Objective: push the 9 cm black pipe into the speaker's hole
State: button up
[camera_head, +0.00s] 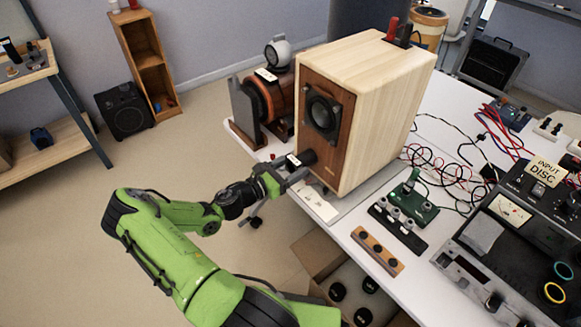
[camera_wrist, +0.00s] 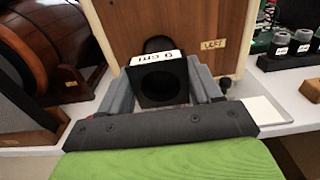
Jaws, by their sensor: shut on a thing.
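The speaker (camera_head: 376,100) is a pale wooden cabinet with a brown front panel and a dark driver, standing on the white table. My gripper (camera_head: 293,172) is at the lower part of this front panel. It is shut on the black pipe (camera_head: 306,157), which has a white label. In the wrist view the pipe (camera_wrist: 160,96) sits between both fingers, its square open end facing me and its label reading 9 cm upside down. A dark round part shows behind it against the panel (camera_wrist: 202,22). The hole's edge is hidden, so I cannot tell how far in the pipe is.
A wooden block (camera_head: 377,251) with dark round spots lies near the table's front edge. A green board (camera_head: 408,205) and small jars stand right of the speaker. A drum-like wooden speaker (camera_head: 272,98) stands close on the left. Cables and a meter console fill the table's right side.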

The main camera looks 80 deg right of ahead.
aim_at(304, 159)
jog(key=shift+p+x, duration=0.75)
jog(key=shift+x, duration=1.65)
dwell(1.2)
jog(key=o, duration=1.2)
jog(key=shift+o, duration=0.2)
jog(key=p+v, duration=0.1)
jog(key=v, duration=1.4)
jog(key=shift+w+a+p, duration=0.25)
jog(key=shift+w+p, duration=0.05)
jog(key=shift+p, duration=0.1)
jog(key=shift+w+a, duration=0.1)
